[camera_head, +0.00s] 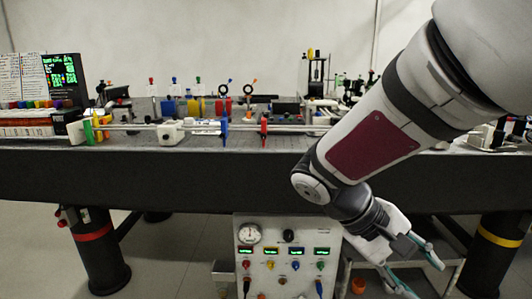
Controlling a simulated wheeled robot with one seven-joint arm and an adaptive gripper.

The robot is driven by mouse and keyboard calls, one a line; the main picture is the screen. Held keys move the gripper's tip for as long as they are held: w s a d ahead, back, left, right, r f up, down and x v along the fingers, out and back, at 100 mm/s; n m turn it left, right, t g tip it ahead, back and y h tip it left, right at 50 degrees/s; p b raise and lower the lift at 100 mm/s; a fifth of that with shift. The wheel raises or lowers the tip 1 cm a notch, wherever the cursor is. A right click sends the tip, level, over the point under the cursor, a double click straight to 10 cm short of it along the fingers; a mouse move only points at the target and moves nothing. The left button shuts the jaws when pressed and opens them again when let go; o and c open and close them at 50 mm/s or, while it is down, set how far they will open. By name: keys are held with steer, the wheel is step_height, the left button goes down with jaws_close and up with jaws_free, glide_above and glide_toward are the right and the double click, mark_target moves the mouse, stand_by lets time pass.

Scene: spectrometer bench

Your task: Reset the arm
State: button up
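My arm comes in from the upper right and reaches down in front of the bench (200,172). My gripper (424,278) is at the lower right, below the bench top and right of the white control box. It tilts down to the right. Its two teal-edged fingers stand apart with a gap between them, and I see nothing held there. My arm hides part of the bench's right side.
Rods, colored mounts and optics crowd the bench top. The control box (284,262) with a gauge stands under the bench. Bench legs stand at left (101,262) and right (494,250). A display (62,72) is at the far left. Floor at left center is mostly clear.

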steer(key=s+a+r+m+t+y, duration=0.1)
steer(key=s+a+y, duration=0.3)
steer(key=s, duration=0.6)
steer(key=s+a+r+m+t+y, duration=0.15)
steer(key=s+y, duration=0.35)
steer(key=s, duration=0.5)
step_height(320, 180, up, 29)
steer(key=t+p, duration=0.3)
steer(key=p, duration=2.5)
steer(key=shift+d+t, duration=0.15)
steer(key=shift+t, duration=0.2)
steer(key=shift+w, duration=0.1)
